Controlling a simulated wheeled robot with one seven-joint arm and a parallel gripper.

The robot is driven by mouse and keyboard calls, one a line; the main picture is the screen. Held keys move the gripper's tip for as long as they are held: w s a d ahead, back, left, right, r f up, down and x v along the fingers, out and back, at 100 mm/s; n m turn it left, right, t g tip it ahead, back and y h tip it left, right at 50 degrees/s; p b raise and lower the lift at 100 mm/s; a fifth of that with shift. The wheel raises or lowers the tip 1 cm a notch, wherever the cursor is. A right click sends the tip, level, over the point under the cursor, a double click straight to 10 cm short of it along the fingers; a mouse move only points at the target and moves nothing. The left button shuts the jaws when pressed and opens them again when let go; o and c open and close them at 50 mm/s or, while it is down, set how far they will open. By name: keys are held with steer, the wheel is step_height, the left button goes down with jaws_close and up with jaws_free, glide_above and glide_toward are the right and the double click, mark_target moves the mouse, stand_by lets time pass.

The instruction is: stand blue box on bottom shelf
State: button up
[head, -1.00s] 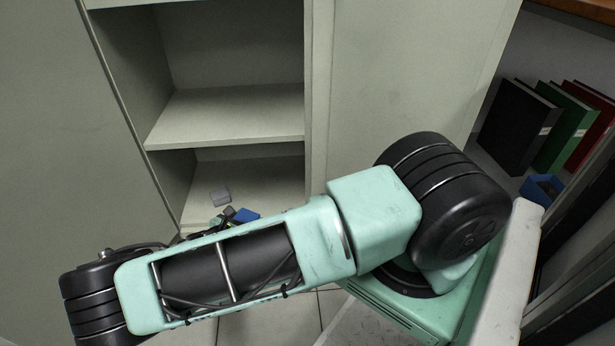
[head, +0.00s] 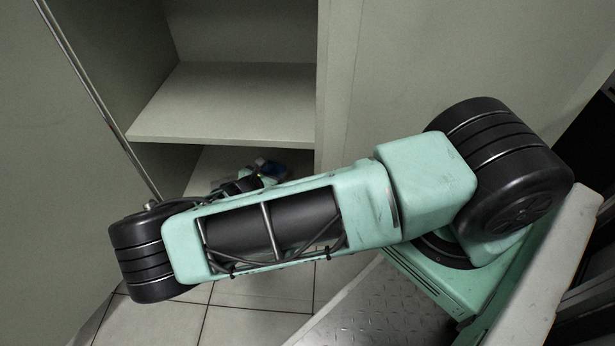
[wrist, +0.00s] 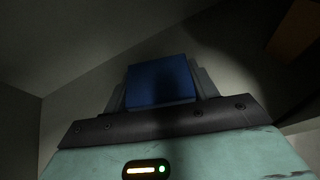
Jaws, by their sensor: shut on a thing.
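The blue box (wrist: 160,82) stands between my gripper's fingers in the wrist view, its broad face toward the camera. My gripper (wrist: 160,90) is shut on it, with a grey finger on each side. In the head view only a small, dark part of the blue box (head: 268,167) shows past my forearm, inside the lower compartment. The bottom shelf (head: 208,168) is seen in part, and my arm covers its front. I cannot tell whether the box touches the shelf.
The middle shelf (head: 230,105) spans the cabinet just above my gripper. The cabinet's left side and right upright (head: 322,90) bound the opening. Tiled floor (head: 260,295) lies in front. A brown-orange surface (wrist: 293,32) shows at the wrist view's upper right.

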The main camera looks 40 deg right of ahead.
step_height(320, 180, down, 9)
steer(key=b, duration=0.5)
steer(key=shift+f, duration=0.2)
steer(key=shift+f, duration=0.15)
steer(key=o, duration=0.9)
steer(key=shift+o, duration=0.2)
